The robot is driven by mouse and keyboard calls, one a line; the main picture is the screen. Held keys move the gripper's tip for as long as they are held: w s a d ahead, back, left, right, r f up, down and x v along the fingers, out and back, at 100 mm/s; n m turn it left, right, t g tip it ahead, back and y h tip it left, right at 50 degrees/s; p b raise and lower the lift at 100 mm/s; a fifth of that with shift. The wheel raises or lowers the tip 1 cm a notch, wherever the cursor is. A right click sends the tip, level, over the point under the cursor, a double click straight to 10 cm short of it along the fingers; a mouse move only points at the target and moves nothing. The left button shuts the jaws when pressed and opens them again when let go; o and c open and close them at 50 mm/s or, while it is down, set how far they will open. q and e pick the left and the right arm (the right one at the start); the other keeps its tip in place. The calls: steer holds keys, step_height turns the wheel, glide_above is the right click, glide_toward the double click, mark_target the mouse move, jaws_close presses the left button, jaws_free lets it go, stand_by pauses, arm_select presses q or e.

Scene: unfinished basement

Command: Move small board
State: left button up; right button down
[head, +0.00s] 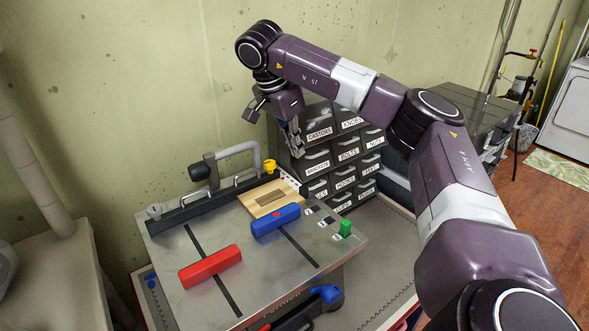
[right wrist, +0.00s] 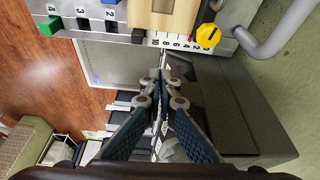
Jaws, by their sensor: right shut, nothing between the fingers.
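The small board (head: 257,206) is a light wooden piece with a darker strip in its middle. It lies on the metal worktop near the back fence, just behind the blue block. Its edge also shows at the top of the right wrist view (right wrist: 145,18). My right gripper (head: 297,152) hangs above and to the right of the board, in front of the labelled drawers, apart from the board. It is shut and empty; its fingers meet in the right wrist view (right wrist: 162,78). My left gripper is not in view.
A red block (head: 210,267) and a blue block (head: 275,221) lie on the metal worktop (head: 175,247). A yellow knob (head: 270,166) and a curved grey handle (head: 240,149) stand at the back. A green block (head: 345,229) sits at the right edge. Drawers (head: 318,162) stand behind.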

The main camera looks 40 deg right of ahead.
mark_target(289, 189)
steer(key=p+x, duration=0.1)
steer(key=x, duration=0.8)
steer(key=shift+d+f+p, duration=0.25)
steer(key=shift+f+p, duration=0.1)
steer(key=shift+p, duration=0.05)
steer(key=a, duration=0.1)
steer(key=a+p, duration=0.1)
steer(key=a, duration=0.1)
steer(key=shift+w+a+r, duration=0.1)
steer(key=shift+a+r, duration=0.1)
steer(key=shift+a, duration=0.45)
steer(key=shift+f, duration=0.1)
steer(key=shift+d, duration=0.1)
steer(key=shift+a+p, duration=0.4)
steer(key=shift+a, duration=0.45)
